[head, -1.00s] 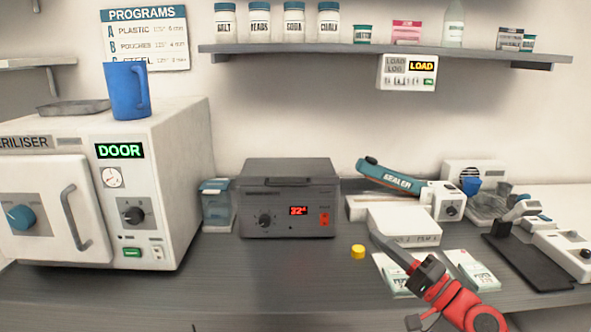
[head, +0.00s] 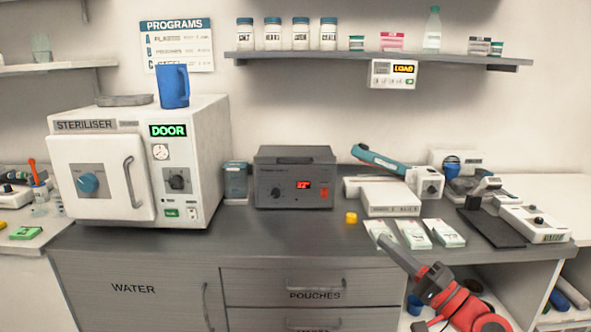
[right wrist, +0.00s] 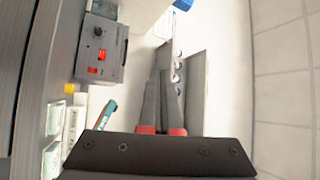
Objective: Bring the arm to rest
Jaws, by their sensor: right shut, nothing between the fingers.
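My right arm is red with a dark gripper (head: 384,242) and reaches in from the lower right of the head view. The gripper is in front of the counter (head: 330,232), near the pouch packs. In the right wrist view the two fingers (right wrist: 163,75) lie close together, shut and empty. My left arm and gripper are not in view.
The steriliser (head: 125,170) stands at the left with a blue jug (head: 173,86) on top. A grey box with a red display (head: 295,180), a yellow cap (head: 351,218), pouch packs (head: 413,233) and the sealer (head: 390,180) occupy the counter. A shelf (head: 380,58) hangs above.

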